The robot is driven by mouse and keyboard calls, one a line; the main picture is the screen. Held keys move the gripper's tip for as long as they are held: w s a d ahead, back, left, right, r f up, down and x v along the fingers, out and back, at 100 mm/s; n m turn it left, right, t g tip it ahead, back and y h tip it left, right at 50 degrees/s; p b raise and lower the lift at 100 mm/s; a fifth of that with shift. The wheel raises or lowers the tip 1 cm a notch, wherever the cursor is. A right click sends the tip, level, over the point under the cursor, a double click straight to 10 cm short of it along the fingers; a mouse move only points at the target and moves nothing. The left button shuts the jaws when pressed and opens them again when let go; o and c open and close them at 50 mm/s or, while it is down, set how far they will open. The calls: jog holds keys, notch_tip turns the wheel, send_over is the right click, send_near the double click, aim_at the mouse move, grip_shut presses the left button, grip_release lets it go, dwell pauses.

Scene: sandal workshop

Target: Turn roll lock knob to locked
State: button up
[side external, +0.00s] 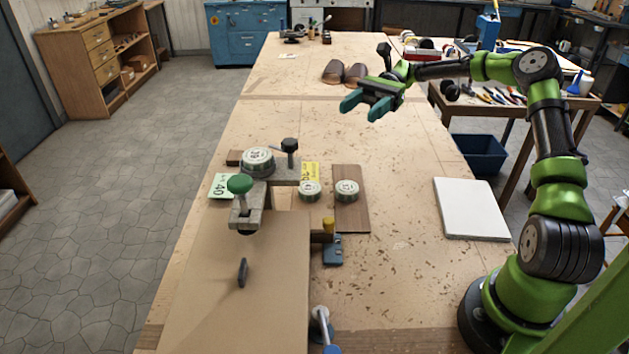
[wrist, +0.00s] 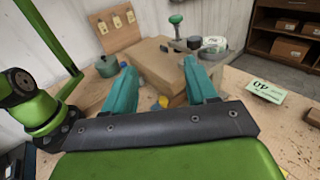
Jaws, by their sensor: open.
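My gripper (side external: 362,108) is open and empty, raised above the far right part of the bench, well apart from the fixtures. In the wrist view its two teal fingers (wrist: 159,68) are spread. Several knob-like parts show, and I cannot tell which is the roll lock knob. A green knob (side external: 240,184) tops a grey metal clamp; it also shows in the wrist view (wrist: 175,19). A black knob (side external: 289,145) stands behind it. A yellow knob (side external: 328,224) is on a blue bracket (side external: 333,250). A dark upright tab (side external: 242,272) is on the tan block (side external: 205,290). No lock marking is readable.
Round tins (side external: 347,190) sit near the clamp, one on a brown board (side external: 351,220). A green card (side external: 222,186) reads 40. A white slab (side external: 470,208) lies at the right edge. Brown leather pieces (side external: 333,72) lie behind my gripper.

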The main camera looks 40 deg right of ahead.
notch_tip(320, 180, down, 3)
jog(key=w+m+t, duration=0.1)
jog(key=m+t, duration=0.2)
jog(key=t, duration=0.2)
send_near(290, 141)
jog(key=shift+y, duration=0.4)
jog(key=a, duration=0.3)
jog(key=w+a, duration=0.1)
jog(key=a, duration=0.6)
jog(key=shift+w+f, duration=0.25)
jog(key=shift+f, duration=0.15)
jog(key=c, duration=0.9)
